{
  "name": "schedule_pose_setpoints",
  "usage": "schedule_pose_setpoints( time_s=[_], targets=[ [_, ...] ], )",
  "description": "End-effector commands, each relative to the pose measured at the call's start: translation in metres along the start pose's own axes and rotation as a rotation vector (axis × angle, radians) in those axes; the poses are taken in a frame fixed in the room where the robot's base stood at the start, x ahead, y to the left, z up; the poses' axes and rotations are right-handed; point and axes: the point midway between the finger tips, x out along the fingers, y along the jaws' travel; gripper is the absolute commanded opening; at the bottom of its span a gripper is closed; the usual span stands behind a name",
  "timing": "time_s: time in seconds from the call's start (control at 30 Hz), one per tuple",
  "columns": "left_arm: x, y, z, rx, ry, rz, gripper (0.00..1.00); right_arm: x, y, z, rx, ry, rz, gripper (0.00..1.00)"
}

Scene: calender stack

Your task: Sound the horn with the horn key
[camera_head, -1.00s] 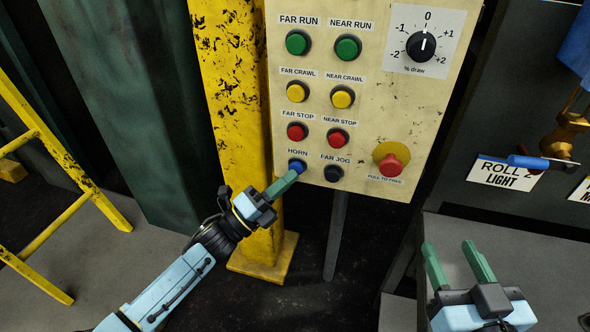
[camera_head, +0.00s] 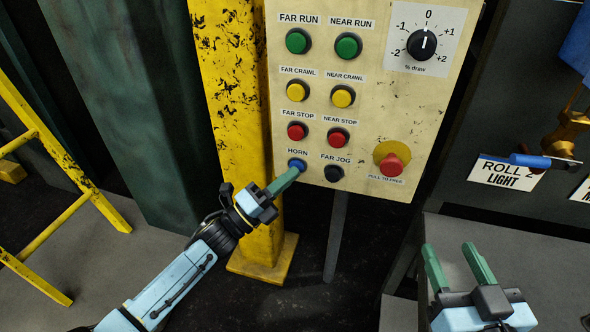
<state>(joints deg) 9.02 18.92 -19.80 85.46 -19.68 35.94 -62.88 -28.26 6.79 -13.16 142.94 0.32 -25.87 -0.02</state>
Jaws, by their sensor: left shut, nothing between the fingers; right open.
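The horn key (camera_head: 297,164) is a blue round button under the HORN label, low on the left side of the cream control panel (camera_head: 375,120). My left gripper (camera_head: 297,170) is shut and empty. Its green fingertips are at the lower edge of the horn key and cover part of it. I cannot tell whether they touch or press it. My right gripper (camera_head: 450,250) is open and empty, low at the right, away from the panel.
The dark FAR JOG button (camera_head: 333,173) is just right of the horn key. The red near stop (camera_head: 337,138) and far stop (camera_head: 297,131) buttons are above. A red mushroom button (camera_head: 391,165) is further right. A yellow post (camera_head: 235,100) stands left of the panel.

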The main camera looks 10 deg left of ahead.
Motion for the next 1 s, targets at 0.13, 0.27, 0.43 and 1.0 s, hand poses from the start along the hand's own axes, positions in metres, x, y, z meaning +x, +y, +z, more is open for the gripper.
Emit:
schedule_pose_setpoints(
  time_s=[0.13,0.27,0.43,1.0],
  targets=[
    [0.000,0.000,0.000,0.000,-0.001,0.000,0.00,0.000,0.000,0.000,0.000,0.000,0.000,0.49],
    [-0.003,-0.003,-0.002,0.000,-0.001,0.001,0.00,0.000,0.000,-0.003,0.000,0.000,0.000,0.49],
    [-0.009,-0.008,-0.007,-0.001,0.000,0.001,0.00,0.000,0.000,-0.009,0.000,0.000,0.000,0.49],
    [-0.020,-0.016,-0.014,-0.002,-0.001,0.001,0.00,-0.001,0.000,-0.016,0.000,0.000,0.000,0.49]
  ],
)
